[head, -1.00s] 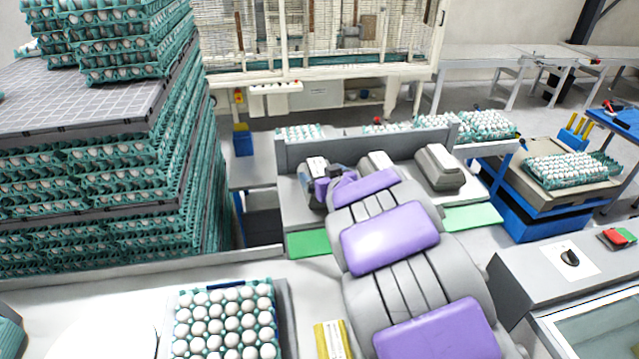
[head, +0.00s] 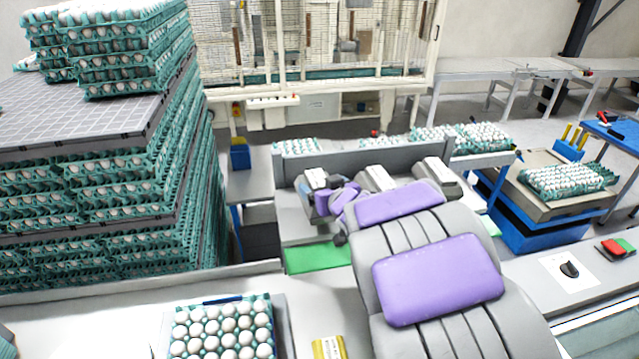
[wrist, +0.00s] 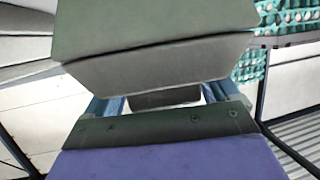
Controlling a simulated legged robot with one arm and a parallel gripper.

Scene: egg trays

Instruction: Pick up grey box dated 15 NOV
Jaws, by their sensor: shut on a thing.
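A grey box (head: 315,180) is at my gripper (head: 322,192), at the left of a row of three on the work surface behind my arm. In the wrist view the same box (wrist: 155,45) fills the top middle, close in front of my gripper (wrist: 163,98), which is shut on it. Its label is too small to read in the head view, and no date shows in the wrist view. A second grey box (head: 376,178) is in the middle, partly behind my arm. A third grey box (head: 437,172) is at the right.
A green mat (head: 318,258) lies in front of the held box. A low grey wall (head: 350,158) runs behind the boxes. A tall stack of egg trays (head: 110,235) stands at the left. An egg tray (head: 277,345) is in the foreground.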

